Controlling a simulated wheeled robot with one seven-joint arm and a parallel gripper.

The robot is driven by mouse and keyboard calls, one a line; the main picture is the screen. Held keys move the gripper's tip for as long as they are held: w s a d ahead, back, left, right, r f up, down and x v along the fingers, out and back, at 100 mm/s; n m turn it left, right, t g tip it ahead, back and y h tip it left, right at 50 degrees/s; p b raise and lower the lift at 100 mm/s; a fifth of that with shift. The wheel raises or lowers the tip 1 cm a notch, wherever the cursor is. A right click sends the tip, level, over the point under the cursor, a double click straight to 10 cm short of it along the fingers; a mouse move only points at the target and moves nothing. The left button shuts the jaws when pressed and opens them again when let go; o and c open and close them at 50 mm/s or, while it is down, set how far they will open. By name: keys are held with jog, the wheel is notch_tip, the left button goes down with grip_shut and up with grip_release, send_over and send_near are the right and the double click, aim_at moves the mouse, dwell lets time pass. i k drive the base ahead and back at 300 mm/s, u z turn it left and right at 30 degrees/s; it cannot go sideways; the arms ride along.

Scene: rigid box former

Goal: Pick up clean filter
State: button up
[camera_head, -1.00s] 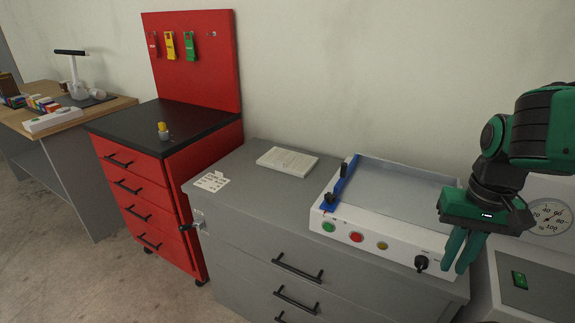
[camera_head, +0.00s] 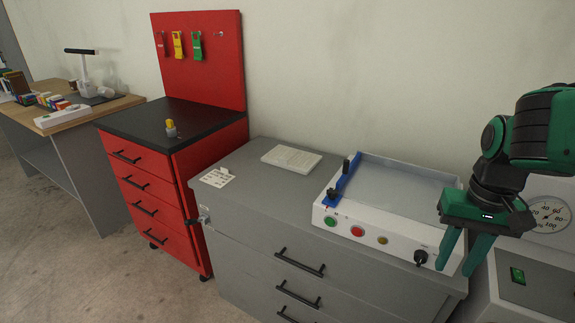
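A flat pale rectangular panel (camera_head: 291,159) lies on the grey cabinet top, near the wall. It may be the clean filter, but its surface detail is too small to be sure. My gripper (camera_head: 460,266) is at the right, with its green fingers pointing down and spread apart. It is empty. It shows in front of the right end of the white machine, well to the right of the pale panel.
The white machine (camera_head: 345,219) with a shallow tray, blue bar and coloured buttons stands on the grey cabinet (camera_head: 232,222). A white card (camera_head: 217,177) lies at the cabinet's left. A red tool cabinet (camera_head: 210,158) stands further left. A dial gauge (camera_head: 547,214) is at the far right.

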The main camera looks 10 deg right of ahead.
aim_at(296, 161)
jog(key=k, duration=1.2)
jog(key=u, duration=0.7)
jog(key=i, duration=1.6)
jog(key=z, duration=0.55)
jog(key=i, duration=0.55)
jog(key=z, duration=0.45)
